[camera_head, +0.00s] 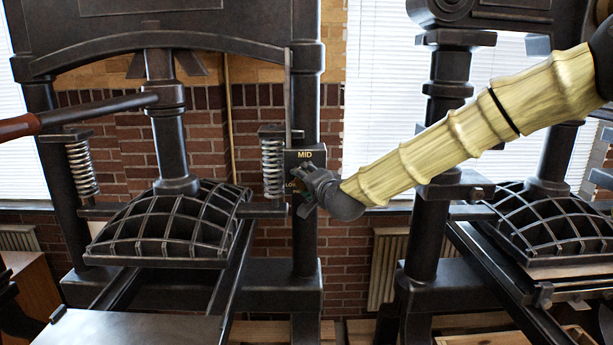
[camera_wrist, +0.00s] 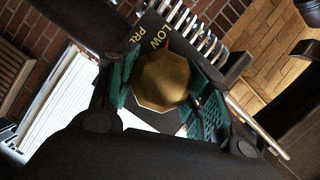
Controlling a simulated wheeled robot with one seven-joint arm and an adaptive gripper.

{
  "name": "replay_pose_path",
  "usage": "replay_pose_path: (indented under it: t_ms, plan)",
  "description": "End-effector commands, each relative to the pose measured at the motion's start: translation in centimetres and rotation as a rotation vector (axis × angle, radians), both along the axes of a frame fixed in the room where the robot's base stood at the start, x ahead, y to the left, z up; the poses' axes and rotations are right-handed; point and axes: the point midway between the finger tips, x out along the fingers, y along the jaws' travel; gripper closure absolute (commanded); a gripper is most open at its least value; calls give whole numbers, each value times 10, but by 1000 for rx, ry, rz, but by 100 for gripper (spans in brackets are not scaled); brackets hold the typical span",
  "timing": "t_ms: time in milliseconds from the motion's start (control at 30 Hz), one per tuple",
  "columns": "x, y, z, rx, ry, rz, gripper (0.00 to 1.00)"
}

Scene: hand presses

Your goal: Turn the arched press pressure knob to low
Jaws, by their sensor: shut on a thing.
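The arched press (camera_head: 165,48) stands at the left in the head view, dark metal with a curved top beam. A small dark box (camera_head: 305,158) on its right post reads MID at the top and LO, partly covered, at the left. My gripper (camera_head: 303,184) is at the box's lower front and hides the knob in that view. In the wrist view the brass, many-sided pressure knob (camera_wrist: 164,78) sits between the teal-padded fingers of my gripper (camera_wrist: 162,90), which is shut on it. The word LOW (camera_wrist: 176,22) shows beside the knob.
A coil spring (camera_head: 272,168) stands just left of the box. A lever with a brown handle (camera_head: 18,127) reaches across the left press. A second press (camera_head: 432,130) stands at the right, behind my arm. A brick wall and bright blinds are behind.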

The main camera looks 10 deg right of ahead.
Motion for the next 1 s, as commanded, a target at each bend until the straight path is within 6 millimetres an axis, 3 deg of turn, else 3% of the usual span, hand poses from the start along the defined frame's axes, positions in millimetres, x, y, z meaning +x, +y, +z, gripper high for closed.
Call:
replay_pose_path:
  t_ms: [300,800,833,933,1000]
  plan:
    - [0,0,0,-103,22,0,75]
    - [0,0,-1,-118,25,1,75]
    - [0,0,-1,-118,25,1,47]
    - [0,0,-1,-117,25,0,29]
    - [0,0,-1,-117,25,0,29]
